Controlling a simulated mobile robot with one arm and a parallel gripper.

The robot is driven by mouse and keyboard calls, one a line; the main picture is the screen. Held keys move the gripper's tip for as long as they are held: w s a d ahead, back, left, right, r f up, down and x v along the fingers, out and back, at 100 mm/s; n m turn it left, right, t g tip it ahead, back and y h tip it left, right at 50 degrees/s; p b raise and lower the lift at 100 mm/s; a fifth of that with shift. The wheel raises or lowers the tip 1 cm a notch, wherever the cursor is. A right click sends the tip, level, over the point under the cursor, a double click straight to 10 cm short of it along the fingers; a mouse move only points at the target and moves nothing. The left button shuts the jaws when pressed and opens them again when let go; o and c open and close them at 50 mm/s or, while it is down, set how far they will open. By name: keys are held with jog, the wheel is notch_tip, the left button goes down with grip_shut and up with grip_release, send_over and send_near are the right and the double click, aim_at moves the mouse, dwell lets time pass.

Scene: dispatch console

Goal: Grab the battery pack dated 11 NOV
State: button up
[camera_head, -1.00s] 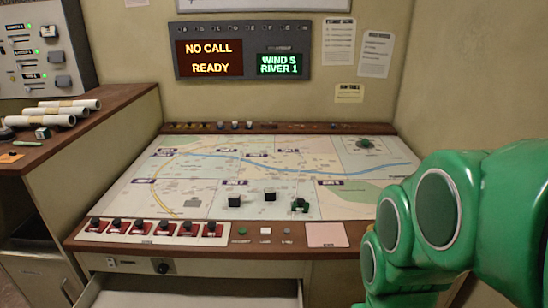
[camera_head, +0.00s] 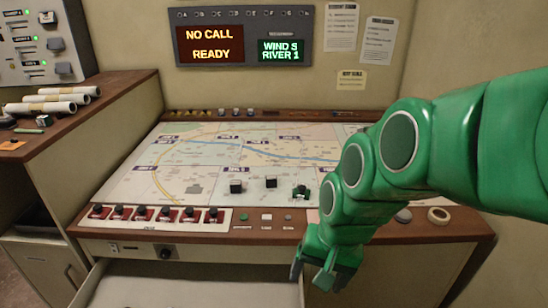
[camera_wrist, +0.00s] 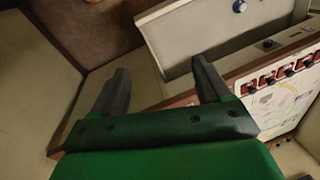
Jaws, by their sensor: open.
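No battery pack with a readable 11 NOV date shows in either view. My gripper (camera_head: 312,278) is open and empty, hanging in front of the console's front edge near the right end of the open drawer (camera_head: 200,290). In the wrist view its two dark fingers (camera_wrist: 160,75) are spread apart with nothing between them. The drawer (camera_wrist: 165,45) shows beyond the fingertips there. The part of its inside that I see in the head view looks pale and bare; the rest is cut off by the frame.
Paper rolls (camera_head: 55,103) lie on the left cabinet. My arm hides the map's right side.

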jog(key=w+a+m+t+y, duration=0.2)
jog(key=w+a+m, duration=0.35)
jog(key=w, duration=0.55)
jog(key=w+a+m+t+y, duration=0.2)
jog(key=w+a+m+t, duration=0.15)
jog(key=w+a, duration=0.55)
jog(key=w+a+m+t+y, duration=0.2)
jog(key=w+a+m, duration=0.3)
jog(key=w, duration=0.8)
jog(key=m+t+h, duration=0.5)
jog(key=m+h, duration=0.2)
jog(key=m, duration=1.1)
send_near(272, 182)
jog(key=x, duration=0.3)
jog(key=shift+w+f, duration=0.25)
jog(key=shift+w+f+m, duration=0.1)
jog(key=shift+m, duration=0.2)
jog(key=shift+w+f, duration=0.25)
jog(key=shift+w, duration=0.45)
jog(key=shift+x, duration=3.1)
